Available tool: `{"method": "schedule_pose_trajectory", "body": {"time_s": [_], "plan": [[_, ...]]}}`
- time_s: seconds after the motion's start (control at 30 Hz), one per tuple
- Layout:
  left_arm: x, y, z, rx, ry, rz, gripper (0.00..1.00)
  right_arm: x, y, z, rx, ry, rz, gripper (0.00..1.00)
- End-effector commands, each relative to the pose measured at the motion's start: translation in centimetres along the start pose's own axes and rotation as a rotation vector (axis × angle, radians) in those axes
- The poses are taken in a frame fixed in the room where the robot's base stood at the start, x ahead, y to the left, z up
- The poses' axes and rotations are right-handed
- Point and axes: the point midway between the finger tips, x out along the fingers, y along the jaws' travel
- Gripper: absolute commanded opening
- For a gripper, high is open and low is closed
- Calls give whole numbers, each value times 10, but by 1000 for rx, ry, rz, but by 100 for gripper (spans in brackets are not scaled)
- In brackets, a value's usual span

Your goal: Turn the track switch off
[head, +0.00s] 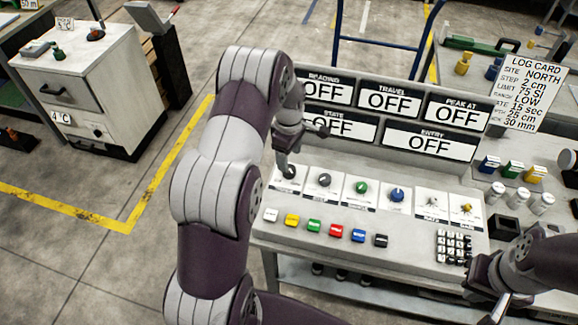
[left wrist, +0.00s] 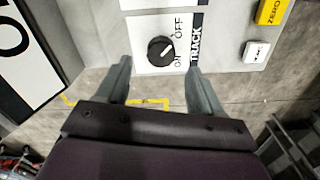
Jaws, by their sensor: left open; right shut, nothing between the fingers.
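The track switch is a black rotary knob on a white plate marked OFF, ON and TRACK; it shows in the left wrist view (left wrist: 160,49) and, partly covered by my gripper, at the left end of the knob row in the head view (head: 289,172). Which mark the knob points to is hard to tell. My left gripper (head: 303,148) is open over the knob; in the left wrist view its fingertips (left wrist: 158,66) stand apart on either side of it, with nothing between them. Contact is not visible. My right gripper (head: 500,300) is shut and empty at the lower right.
The console's display panel (head: 395,112) reads OFF in every window. Other knobs (head: 361,188) lie right of the switch, with coloured buttons (head: 314,226) in front and a keypad (head: 453,247). A log card (head: 528,92) stands behind at right. Open floor lies left.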

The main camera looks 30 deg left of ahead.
Motion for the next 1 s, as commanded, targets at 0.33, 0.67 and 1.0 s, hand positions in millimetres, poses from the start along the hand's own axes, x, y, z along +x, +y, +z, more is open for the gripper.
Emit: {"method": "schedule_pose_trajectory", "body": {"time_s": [0.33,0.67,1.0], "plan": [[-67,0,0,0,0,0,67,13,0,2,0,0,0,0],[-72,0,0,0,0,-2,67,12,0,2,0,0,0,0],[-70,4,-1,160,9,25,67,12,0,2,0,0,0,0]]}}
